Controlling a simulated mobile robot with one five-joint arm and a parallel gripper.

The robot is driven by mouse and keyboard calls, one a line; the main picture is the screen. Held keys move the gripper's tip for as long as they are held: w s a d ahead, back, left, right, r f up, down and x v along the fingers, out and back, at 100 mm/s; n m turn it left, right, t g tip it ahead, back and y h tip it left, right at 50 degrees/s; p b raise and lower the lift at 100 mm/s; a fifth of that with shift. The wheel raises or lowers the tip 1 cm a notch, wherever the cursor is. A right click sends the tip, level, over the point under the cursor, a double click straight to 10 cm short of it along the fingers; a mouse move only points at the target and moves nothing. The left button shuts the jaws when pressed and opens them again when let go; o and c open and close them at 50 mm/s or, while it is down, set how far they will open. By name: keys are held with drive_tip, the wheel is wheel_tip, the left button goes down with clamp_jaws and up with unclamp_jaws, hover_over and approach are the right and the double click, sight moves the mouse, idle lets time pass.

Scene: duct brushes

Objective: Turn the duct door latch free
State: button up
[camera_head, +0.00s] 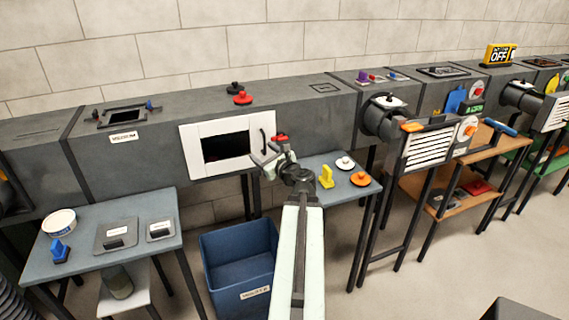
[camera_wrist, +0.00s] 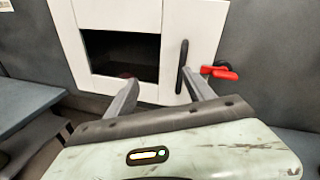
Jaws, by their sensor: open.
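The duct door (camera_head: 188,150) is a white panel with a dark window, set in the grey duct wall. It fills the upper middle of the wrist view (camera_wrist: 192,50), with a black upright handle (camera_wrist: 182,66) near its right side. The red latch (camera_wrist: 222,73) with a black mount is on the duct just right of the door. My gripper is open and empty in front of the door's right side. In the wrist view the latch is right of my fingers (camera_wrist: 162,93), not between them.
A blue bin (camera_head: 238,260) stands below the door. A table (camera_head: 85,222) is at left; a small table (camera_head: 345,190) with a yellow piece (camera_head: 326,176) and round knobs is right of my arm. A red knob (camera_head: 243,97) sits on the duct top.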

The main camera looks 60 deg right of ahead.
sight(284, 139)
drive_tip(key=s+d+m+h, duration=0.4)
drive_tip(key=s+d+m, duration=0.2)
drive_tip(key=s+d, duration=0.15)
drive_tip(key=shift+g, duration=0.4)
drive_tip(key=b+x, duration=0.1)
drive_tip(key=x, duration=0.6)
drive_tip(key=shift+w, duration=0.1)
drive_tip(key=shift+c, duration=0.3)
clamp_jaws()
drive_tip(key=shift+a+n, duration=0.1)
drive_tip(key=shift+n, duration=0.2)
